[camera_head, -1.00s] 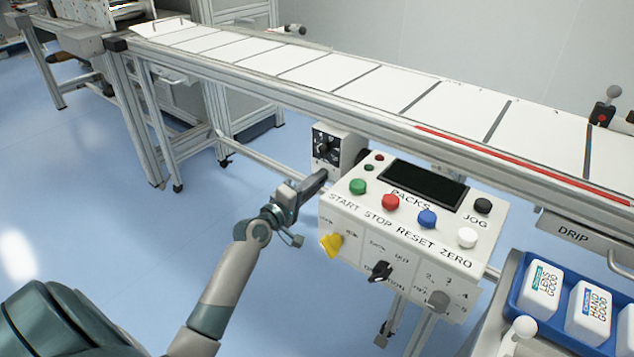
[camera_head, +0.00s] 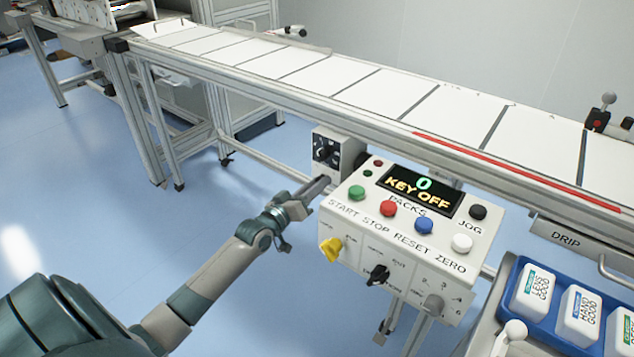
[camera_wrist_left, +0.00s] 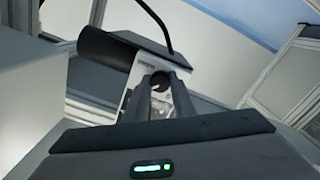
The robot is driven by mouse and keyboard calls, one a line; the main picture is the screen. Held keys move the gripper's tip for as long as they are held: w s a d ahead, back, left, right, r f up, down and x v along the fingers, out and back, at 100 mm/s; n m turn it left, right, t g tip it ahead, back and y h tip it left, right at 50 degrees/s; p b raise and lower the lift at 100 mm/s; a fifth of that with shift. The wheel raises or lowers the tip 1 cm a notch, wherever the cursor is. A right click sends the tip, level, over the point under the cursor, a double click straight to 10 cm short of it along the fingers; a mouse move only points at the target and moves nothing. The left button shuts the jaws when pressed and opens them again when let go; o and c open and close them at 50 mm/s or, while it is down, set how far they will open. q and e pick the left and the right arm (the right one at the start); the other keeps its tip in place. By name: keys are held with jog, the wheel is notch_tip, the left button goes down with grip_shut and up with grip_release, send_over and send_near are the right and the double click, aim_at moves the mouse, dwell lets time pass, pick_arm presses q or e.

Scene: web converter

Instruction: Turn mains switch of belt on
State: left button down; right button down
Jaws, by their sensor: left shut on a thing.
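The small grey-white switch box (camera_head: 350,150) hangs under the conveyor belt (camera_head: 340,92), left of the control panel. Black knobs (camera_head: 321,153) show on its front face. My left gripper (camera_head: 325,183) reaches the box from the lower left. In the left wrist view my left gripper (camera_wrist_left: 160,82) is shut on a dark knob (camera_wrist_left: 160,84) on the box's face. The fingers hide most of this knob and its markings. The control panel's display (camera_head: 420,191) is lit and reads "0" and "KEY OFF". My right gripper is not in view.
The control panel (camera_head: 400,225) sits close right of my left gripper, with coloured buttons, a yellow key-like knob (camera_head: 331,249) and a black selector (camera_head: 377,275). A blue tray (camera_head: 513,300) with white packs stands at the lower right. The floor at left is clear.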

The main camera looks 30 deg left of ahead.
pick_arm(q)
jog(key=shift+f+m, duration=0.1)
jog(key=shift+m, duration=0.2)
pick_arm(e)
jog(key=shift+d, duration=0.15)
pick_arm(q)
jog(key=c, duration=1.5)
grip_release()
jog(key=shift+s, duration=0.15)
jog(key=s, duration=0.5)
jog(key=s+a+p, duration=0.1)
jog(key=s, duration=1.1)
jog(key=shift+a, duration=0.15)
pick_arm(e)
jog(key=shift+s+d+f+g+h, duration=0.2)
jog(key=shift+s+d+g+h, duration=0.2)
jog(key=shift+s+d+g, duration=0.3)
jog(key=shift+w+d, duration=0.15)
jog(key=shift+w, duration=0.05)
